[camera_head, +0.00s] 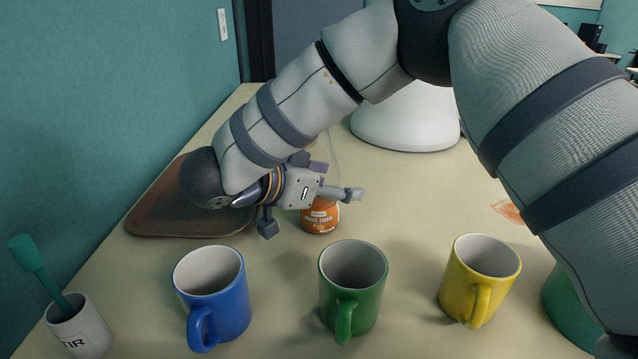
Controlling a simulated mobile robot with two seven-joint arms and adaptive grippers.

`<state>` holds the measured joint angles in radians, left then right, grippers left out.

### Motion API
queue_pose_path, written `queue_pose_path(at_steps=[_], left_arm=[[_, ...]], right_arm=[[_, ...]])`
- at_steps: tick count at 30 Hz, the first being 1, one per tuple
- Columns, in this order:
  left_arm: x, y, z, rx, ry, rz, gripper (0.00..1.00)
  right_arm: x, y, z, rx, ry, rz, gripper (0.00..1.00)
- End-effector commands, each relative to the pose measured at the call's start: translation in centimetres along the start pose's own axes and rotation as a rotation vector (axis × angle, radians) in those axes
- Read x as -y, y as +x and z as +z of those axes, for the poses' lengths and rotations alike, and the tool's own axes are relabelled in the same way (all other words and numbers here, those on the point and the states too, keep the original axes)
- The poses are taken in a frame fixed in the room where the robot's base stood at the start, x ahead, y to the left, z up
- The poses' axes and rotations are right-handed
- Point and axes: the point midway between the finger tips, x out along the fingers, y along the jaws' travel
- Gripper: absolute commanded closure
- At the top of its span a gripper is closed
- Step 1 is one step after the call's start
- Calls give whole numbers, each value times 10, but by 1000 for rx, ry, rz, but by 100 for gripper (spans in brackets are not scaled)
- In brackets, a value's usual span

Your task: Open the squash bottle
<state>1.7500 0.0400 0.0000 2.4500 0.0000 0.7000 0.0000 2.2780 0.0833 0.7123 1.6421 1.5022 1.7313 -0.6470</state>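The squash bottle (320,217) stands on the table near the middle, behind the green mug. Its orange lower part and label show; most of the upper part is hidden behind my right gripper. My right gripper (315,188) comes in on the arm from the right, bent round so that it lies across the bottle from its left side. Its fingers partly overlap the bottle in the view. Whether they touch or hold it, and how wide they are, I cannot tell. My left gripper is not in view.
A blue mug (226,290), a green mug (366,290) and a yellow mug (465,275) stand in front. A stirrer (36,265) leans in a white cup (82,330) at front left. A brown tray (165,222) lies at left. A white rounded object (405,125) stands behind.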

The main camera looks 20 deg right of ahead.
Motion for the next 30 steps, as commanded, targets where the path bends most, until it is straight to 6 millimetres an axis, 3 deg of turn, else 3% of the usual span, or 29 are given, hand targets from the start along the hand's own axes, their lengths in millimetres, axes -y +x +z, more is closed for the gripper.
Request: queue_pose_path(at_steps=[1, 6, 7, 20, 26, 30], left_arm=[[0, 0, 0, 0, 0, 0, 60], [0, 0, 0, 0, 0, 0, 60], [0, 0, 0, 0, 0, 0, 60], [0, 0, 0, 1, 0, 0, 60], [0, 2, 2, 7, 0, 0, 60], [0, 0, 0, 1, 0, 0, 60]], right_arm=[[0, 0, 0, 0, 0, 0, 47], [0, 0, 0, 0, 0, 0, 86], [0, 0, 0, 0, 0, 0, 89], [0, -2, -3, -1, 2, 0, 90], [0, -15, -31, 0, 4, -1, 90], [-28, -39, -58, -1, 4, -3, 90]])
